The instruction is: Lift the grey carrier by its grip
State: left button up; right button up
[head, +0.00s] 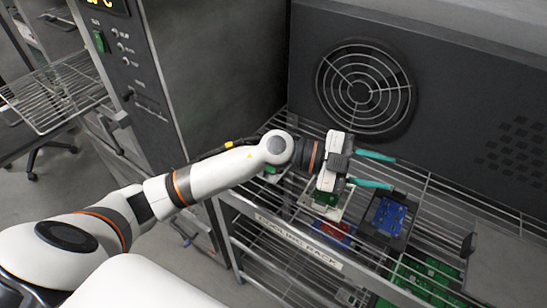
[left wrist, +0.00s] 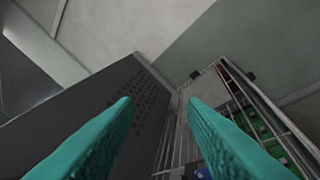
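A dark grey carrier (head: 397,240) with a blue circuit board (head: 389,215) in it sits on the wire cooling rack. I cannot tell for sure which one is the task's carrier. My left gripper (head: 393,173) is open and empty, its teal fingers pointing right, above and behind the blue-board carrier. In the left wrist view the fingers (left wrist: 160,102) are wide apart with nothing between them. My right gripper is not in view.
A pale carrier (head: 330,211) and a red board (head: 333,230) lie below my left gripper on the wire rack (head: 300,262). A dark wall with a round fan grille (head: 365,90) stands close behind. A grey cabinet (head: 215,70) stands at the left.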

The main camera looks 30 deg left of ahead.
pick_arm(q)
jog(key=w+a+f+g+y, duration=0.2)
jog(key=a+f+y, duration=0.25)
jog(key=a, duration=0.25)
jog(key=w+a+f+g+y, duration=0.1)
jog(key=a+f+g+y, duration=0.1)
jog(key=a+f+y, duration=0.35)
jog(key=a+r+n+y, duration=0.3)
jog(key=a+n+y, duration=0.3)
jog(key=a, duration=1.2)
jog(key=shift+m+g+y, duration=0.4)
jog(key=shift+m, duration=0.1)
jog(key=f, duration=0.2)
jog(key=f+p, duration=0.1)
jog(key=f, duration=0.1)
jog(key=f+p, duration=0.1)
jog(key=shift+w+d+f, duration=0.25)
jog(key=shift+w+f, duration=0.1)
jog(key=shift+f, duration=0.05)
notch_tip(320, 180, down, 5)
jog(key=p, duration=0.3)
jog(key=shift+f, duration=0.25)
grip_shut()
jog(key=shift+r, duration=0.1)
